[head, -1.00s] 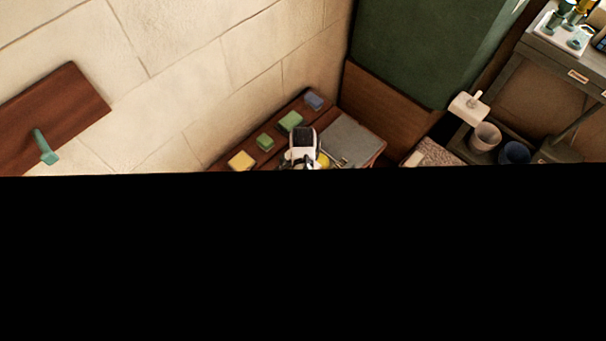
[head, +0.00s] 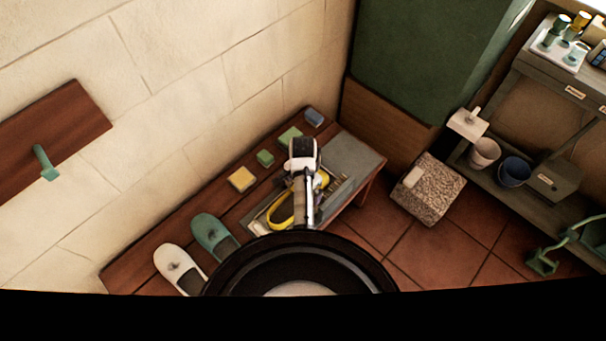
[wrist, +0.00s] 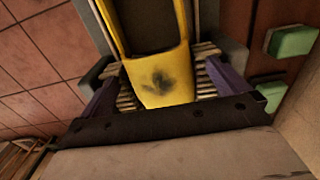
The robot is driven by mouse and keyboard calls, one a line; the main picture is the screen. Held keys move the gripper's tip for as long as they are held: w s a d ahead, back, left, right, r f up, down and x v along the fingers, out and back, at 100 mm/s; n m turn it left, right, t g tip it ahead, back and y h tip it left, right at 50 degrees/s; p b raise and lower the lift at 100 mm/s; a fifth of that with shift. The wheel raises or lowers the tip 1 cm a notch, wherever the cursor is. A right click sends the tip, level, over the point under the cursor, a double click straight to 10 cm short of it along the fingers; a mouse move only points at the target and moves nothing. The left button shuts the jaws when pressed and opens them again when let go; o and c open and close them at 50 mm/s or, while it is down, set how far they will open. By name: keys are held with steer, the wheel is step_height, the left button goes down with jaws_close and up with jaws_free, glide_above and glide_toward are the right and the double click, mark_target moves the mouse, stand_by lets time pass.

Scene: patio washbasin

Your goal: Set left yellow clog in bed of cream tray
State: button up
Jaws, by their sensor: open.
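The yellow clog (head: 281,213) lies lengthwise on the bench, partly hidden under my arm in the head view. A yellow part also shows to the right of my arm; I cannot tell if it is the same clog. In the wrist view the clog's rounded, dark-smudged toe (wrist: 160,84) lies between the ribbed pads of my open gripper (wrist: 158,88). The gaps at its sides are narrow; contact is unclear. A pale tray-like rim (head: 257,214) shows around the clog in the head view. I cannot tell for sure whether it is the cream tray.
A green clog (head: 213,236) and a white clog (head: 179,266) sit left on the wooden bench (head: 137,272). Several sponges, one yellow (head: 242,179), line the wall side. A grey slab (head: 352,157) lies at the right end. A stone block (head: 428,190) stands on the tiled floor.

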step_height(320, 180, up, 11)
steer(key=shift+f, duration=0.1)
